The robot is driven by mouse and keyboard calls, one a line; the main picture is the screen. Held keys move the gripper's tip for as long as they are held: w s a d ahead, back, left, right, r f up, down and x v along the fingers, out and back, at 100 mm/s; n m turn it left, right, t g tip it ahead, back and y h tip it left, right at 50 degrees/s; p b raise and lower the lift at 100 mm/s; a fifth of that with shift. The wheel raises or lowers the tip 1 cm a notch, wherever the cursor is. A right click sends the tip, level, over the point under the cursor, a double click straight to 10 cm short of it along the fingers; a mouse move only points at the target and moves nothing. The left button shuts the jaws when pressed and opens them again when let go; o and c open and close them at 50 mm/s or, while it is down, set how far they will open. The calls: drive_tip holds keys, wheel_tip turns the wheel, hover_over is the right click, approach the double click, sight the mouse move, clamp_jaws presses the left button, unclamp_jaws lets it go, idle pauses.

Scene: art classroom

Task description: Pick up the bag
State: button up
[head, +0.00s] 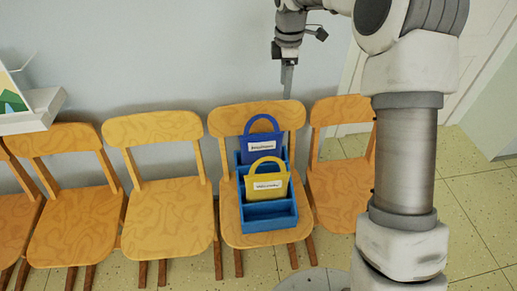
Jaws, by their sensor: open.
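A blue bag (262,147) with a looped handle and a white label stands upright in the back of a blue tiered holder (268,223). A yellow bag (266,186) with a similar handle and a white label stands in front of it, in the middle of the holder. The holder rests on the seat of a wooden chair (230,226). My gripper (287,88) hangs above and behind the chair's backrest, apart from both bags. It is open and seen edge-on, and nothing shows between its fingers.
Several wooden chairs stand in a row along the wall; the nearest empty ones are left (165,217) and right (337,190). A white shelf (32,112) juts out at the far left. A white door (480,65) is at the right. Tiled floor (475,215) is free at right.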

drive_tip(key=n, duration=0.1)
hover_over(275, 131)
drive_tip(key=d, duration=0.1)
wheel_tip(275, 131, down, 4)
wheel_tip(275, 131, down, 12)
drive_tip(key=b, duration=0.4)
drive_tip(key=shift+w+r, duration=0.15)
drive_tip(key=shift+w+a+f+b, duration=0.1)
drive_tip(key=shift+a+f+b, duration=0.1)
drive_tip(key=shift+f+b, duration=0.85)
drive_tip(key=shift+a+f+b, duration=0.2)
drive_tip(key=shift+f+b, duration=0.15)
drive_tip(key=shift+f, duration=1.25)
clamp_jaws()
